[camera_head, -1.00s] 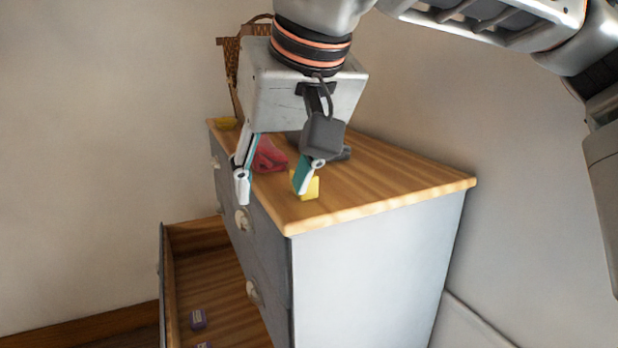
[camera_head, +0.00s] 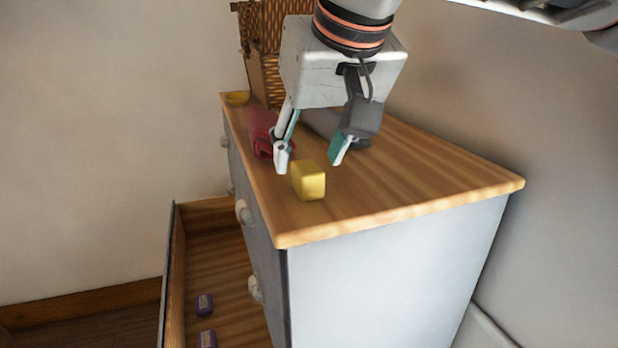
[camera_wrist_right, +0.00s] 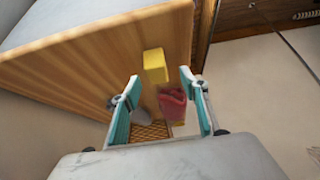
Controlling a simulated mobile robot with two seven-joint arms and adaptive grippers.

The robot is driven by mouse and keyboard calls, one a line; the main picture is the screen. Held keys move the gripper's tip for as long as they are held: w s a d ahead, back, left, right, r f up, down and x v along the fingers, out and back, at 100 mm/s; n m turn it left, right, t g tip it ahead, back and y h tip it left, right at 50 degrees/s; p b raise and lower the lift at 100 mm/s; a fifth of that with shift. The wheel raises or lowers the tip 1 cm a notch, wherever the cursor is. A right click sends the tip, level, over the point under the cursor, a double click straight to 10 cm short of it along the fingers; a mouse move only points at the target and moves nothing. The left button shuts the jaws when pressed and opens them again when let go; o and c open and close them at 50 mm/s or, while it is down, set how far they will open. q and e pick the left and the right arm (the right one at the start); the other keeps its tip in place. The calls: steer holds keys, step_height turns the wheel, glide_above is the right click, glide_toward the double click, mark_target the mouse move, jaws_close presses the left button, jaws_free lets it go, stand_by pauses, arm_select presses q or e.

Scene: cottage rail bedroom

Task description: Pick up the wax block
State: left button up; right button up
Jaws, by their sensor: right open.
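The wax block (camera_head: 309,181) is a small yellow block on the wooden top of the dresser, close to its front corner. My right gripper (camera_head: 311,158) is open and empty, with its fingertips apart just above and behind the block in the head view. In the right wrist view, the wax block (camera_wrist_right: 156,66) lies beyond the gap between the two open fingers of my right gripper (camera_wrist_right: 161,88), apart from both. My left gripper is not in view.
A red item (camera_head: 262,133) and a grey item (camera_head: 326,122) lie behind the block on the dresser top (camera_head: 425,180).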

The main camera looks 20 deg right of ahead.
mark_target(308, 166)
steer(key=x, duration=0.4)
steer(key=shift+w+d+f, duration=0.1)
steer(key=shift+w+d, duration=0.15)
steer(key=shift+d, duration=0.1)
steer(key=shift+w+f, duration=0.3)
steer(key=shift+f, duration=0.05)
steer(key=shift+a, duration=0.1)
jaws_close()
steer(key=shift+r, duration=0.15)
step_height(308, 166, up, 20)
steer(key=p, duration=0.3)
